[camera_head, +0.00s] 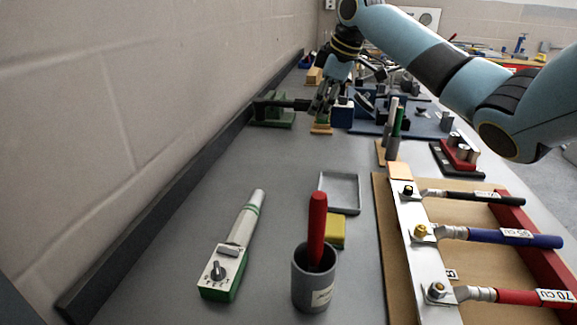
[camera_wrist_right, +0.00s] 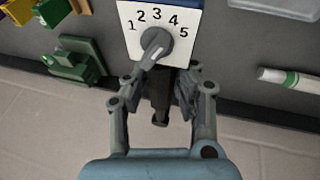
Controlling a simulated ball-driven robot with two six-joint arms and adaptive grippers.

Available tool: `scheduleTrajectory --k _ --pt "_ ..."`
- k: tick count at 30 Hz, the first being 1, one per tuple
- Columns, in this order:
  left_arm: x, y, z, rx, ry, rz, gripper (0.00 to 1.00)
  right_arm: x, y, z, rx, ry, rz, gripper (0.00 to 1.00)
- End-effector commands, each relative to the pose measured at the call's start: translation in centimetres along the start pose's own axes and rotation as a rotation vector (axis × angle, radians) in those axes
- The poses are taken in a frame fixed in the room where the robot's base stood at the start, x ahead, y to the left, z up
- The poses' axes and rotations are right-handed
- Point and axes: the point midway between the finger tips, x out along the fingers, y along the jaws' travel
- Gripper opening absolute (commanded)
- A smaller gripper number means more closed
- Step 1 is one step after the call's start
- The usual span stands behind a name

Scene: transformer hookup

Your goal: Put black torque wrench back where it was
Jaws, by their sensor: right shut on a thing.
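The black torque wrench (camera_head: 285,104) shows in the camera_head view as a dark bar pointing left toward the wall. My right gripper (camera_head: 318,104) is shut on it at the far part of the bench. In the right wrist view the wrench (camera_wrist_right: 160,98) sits between the fingers of my right gripper (camera_wrist_right: 162,85), its end pointing to the wall; its other part is hidden. A green stand (camera_head: 275,119) lies below the wrench in the camera_head picture; the wrist view shows a green stand (camera_wrist_right: 78,62) left of the gripper, apart from it. My left gripper is out of view.
A blue box (camera_head: 343,114) stands right by the gripper; a white panel with a numbered dial (camera_wrist_right: 157,30) shows close ahead of the fingers. A detector (camera_head: 223,271), a grey cup (camera_head: 313,284) and a grey tray (camera_head: 341,207) stand nearer. The bench between is clear.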

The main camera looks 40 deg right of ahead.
Motion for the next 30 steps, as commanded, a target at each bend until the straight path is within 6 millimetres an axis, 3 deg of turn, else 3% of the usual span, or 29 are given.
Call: scheduleTrajectory --k 9,21,30 --pt "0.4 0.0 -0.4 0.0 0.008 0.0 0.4 5.0 -1.4 1.6 0.0 0.0 -0.002 0.0" --pt "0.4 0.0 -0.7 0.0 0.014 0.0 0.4 9.2 -2.5 3.0 0.001 0.0 -0.001 0.0" --pt "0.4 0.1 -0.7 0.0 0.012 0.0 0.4 9.7 -2.5 3.1 -0.001 0.0 0.002 0.0"
